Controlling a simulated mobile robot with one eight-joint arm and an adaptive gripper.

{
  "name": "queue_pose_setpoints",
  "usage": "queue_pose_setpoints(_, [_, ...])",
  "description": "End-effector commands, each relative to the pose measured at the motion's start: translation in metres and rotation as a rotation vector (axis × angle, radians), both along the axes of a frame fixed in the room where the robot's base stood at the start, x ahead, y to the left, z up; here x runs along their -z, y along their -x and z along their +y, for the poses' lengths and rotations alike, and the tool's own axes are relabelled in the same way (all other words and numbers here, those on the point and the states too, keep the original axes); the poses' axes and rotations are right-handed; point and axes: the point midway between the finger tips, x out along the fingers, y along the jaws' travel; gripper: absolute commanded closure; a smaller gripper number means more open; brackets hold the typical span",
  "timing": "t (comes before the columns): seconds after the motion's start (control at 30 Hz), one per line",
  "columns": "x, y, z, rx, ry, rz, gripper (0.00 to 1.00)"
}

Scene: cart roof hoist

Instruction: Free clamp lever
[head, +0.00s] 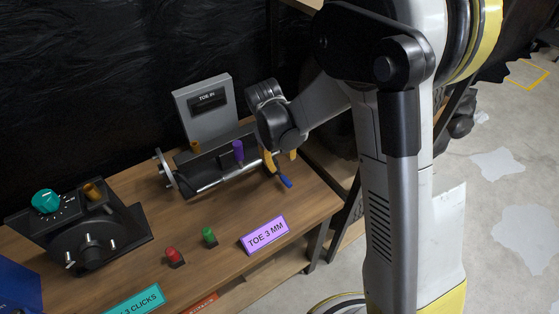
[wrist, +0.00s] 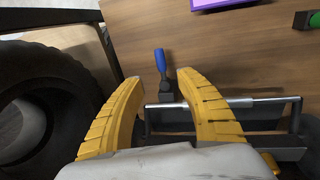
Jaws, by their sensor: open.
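The clamp lever (head: 285,181) has a blue handle and sits at the right end of the toe fixture (head: 212,183). In the wrist view the blue lever (wrist: 160,61) points away from me, with its dark pivot (wrist: 168,92) between the finger tips. My gripper (head: 279,158) has yellow fingers and is over the fixture's right end. In the wrist view my gripper (wrist: 158,78) is open, one finger on each side of the lever, apparently touching neither. My wrist hides part of the fixture in the head view.
A purple knob (head: 238,150) stands on the fixture, before the grey TOE display (head: 205,108). Red (head: 173,256) and green (head: 209,237) buttons and a purple "TOE 3 MM" sign (head: 264,235) are on the bench. A dark tyre (wrist: 40,105) is close left in the wrist view.

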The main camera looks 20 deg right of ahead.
Motion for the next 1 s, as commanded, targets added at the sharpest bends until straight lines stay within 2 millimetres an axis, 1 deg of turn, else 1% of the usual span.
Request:
queue_pose_setpoints(0.27, [0.032, -0.005, -0.002, -0.006, 0.01, 0.023, 0.57])
queue_pose_setpoints(0.5, [0.08, -0.007, -0.01, -0.006, 0.01, 0.022, 0.57])
queue_pose_setpoints(0.6, [0.097, -0.009, -0.014, -0.006, 0.01, 0.022, 0.57])
queue_pose_setpoints(0.7, [0.109, -0.009, -0.017, -0.006, 0.01, 0.021, 0.57])
queue_pose_setpoints(0.83, [0.118, -0.01, -0.019, -0.006, 0.01, 0.022, 0.57])
queue_pose_setpoints(1.0, [0.119, -0.01, -0.019, -0.007, 0.01, 0.021, 0.57])
